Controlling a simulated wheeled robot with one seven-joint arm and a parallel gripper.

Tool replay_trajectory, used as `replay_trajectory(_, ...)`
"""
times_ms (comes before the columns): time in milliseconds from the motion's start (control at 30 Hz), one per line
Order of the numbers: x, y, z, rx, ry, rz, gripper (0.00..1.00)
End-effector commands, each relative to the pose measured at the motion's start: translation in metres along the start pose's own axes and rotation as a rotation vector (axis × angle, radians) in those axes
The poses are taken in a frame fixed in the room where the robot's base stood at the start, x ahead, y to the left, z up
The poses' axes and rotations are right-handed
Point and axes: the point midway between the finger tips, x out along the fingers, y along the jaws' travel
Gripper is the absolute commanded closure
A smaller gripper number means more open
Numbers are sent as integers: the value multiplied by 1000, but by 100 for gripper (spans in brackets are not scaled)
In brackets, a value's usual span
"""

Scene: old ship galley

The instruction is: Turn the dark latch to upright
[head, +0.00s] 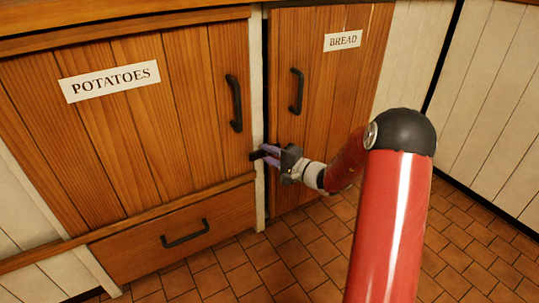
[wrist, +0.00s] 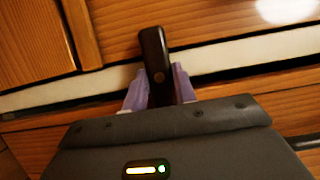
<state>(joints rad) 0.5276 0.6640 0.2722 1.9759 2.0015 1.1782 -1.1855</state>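The dark latch (wrist: 153,52) is a short, dark brown bar with a round pin, lying across the pale post, so it is close to level rather than upright. In the head view the latch (head: 257,155) shows as a small dark end at the post, left of my gripper. My gripper (head: 271,153) reaches in from the right with pale purple fingers. In the wrist view the fingers of my gripper (wrist: 160,88) sit close against both sides of the latch and look shut on it. The latch's lower part is hidden by the gripper body.
The POTATOES door (head: 120,140) is left of the pale post (head: 258,80), with a drawer (head: 150,240) below. The BREAD door (head: 300,50) is right. Both have dark handles (head: 234,103) (head: 296,91) above the latch. Tiled floor (head: 300,255) is clear in front.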

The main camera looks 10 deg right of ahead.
Motion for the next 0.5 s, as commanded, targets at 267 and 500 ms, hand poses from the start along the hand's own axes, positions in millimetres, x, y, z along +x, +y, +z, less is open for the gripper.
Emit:
replay_trajectory(267, 0, 1, 0, 9, 0, -3, 96)
replay_trajectory(500, -1, 2, 0, 89, 0, -35, 96)
